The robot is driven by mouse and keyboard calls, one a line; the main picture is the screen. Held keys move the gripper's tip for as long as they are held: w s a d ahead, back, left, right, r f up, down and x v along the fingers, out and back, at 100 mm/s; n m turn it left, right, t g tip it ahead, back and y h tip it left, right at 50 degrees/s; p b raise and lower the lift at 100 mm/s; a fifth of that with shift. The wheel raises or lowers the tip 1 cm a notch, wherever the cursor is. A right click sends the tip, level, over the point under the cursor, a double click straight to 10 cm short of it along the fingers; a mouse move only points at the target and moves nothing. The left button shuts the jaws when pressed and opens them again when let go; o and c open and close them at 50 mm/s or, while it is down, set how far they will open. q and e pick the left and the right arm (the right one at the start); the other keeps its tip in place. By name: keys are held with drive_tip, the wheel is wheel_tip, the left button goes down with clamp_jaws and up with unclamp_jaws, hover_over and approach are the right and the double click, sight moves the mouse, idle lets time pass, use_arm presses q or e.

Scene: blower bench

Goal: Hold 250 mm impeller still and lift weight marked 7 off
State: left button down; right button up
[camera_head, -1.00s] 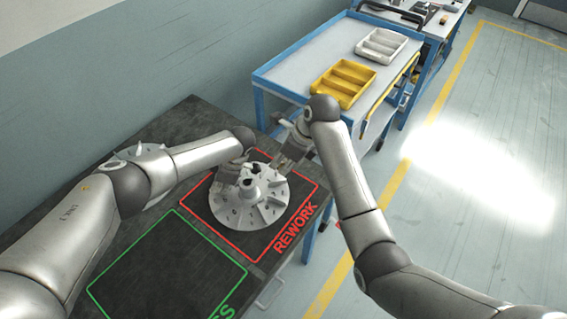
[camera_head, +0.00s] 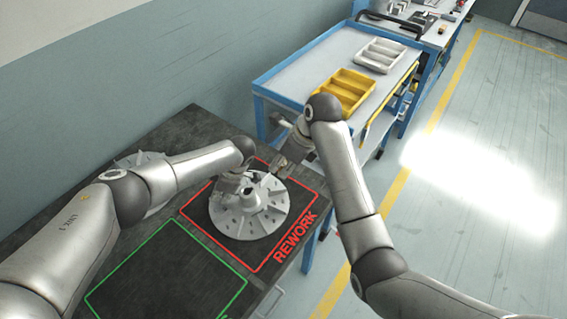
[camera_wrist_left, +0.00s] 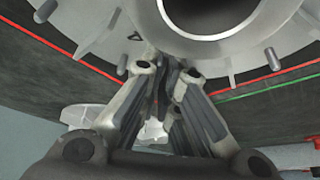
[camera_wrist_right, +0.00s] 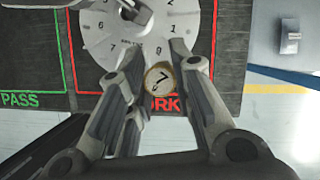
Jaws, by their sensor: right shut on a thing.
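The grey impeller (camera_head: 240,222) lies flat on the bench inside the red-outlined REWORK square, its numbered disc also facing the right wrist view (camera_wrist_right: 104,20). My left gripper (camera_head: 228,182) is low at the impeller's rim, its fingertips (camera_wrist_left: 167,72) close together beside the disc's underside pegs. Whether they pinch a part of it is hidden. My right gripper (camera_head: 278,168) is shut on a round, tan-edged weight marked 7 (camera_wrist_right: 160,78). In the right wrist view the weight overlaps the impeller's edge and the REWORK lettering.
A green-outlined PASS square (camera_head: 165,275) on the bench is empty. Another grey finned part (camera_head: 140,158) sits behind my left arm. A blue-framed cart (camera_head: 300,80) beyond the bench carries a yellow tray (camera_head: 350,88) and a white tray (camera_head: 380,55).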

use_arm(q)
drive_tip(key=c, duration=1.6)
unclamp_jaws()
drive_tip(key=shift+s+f, duration=0.1)
drive_tip(key=shift+o, duration=0.2)
drive_tip(key=v, duration=1.2)
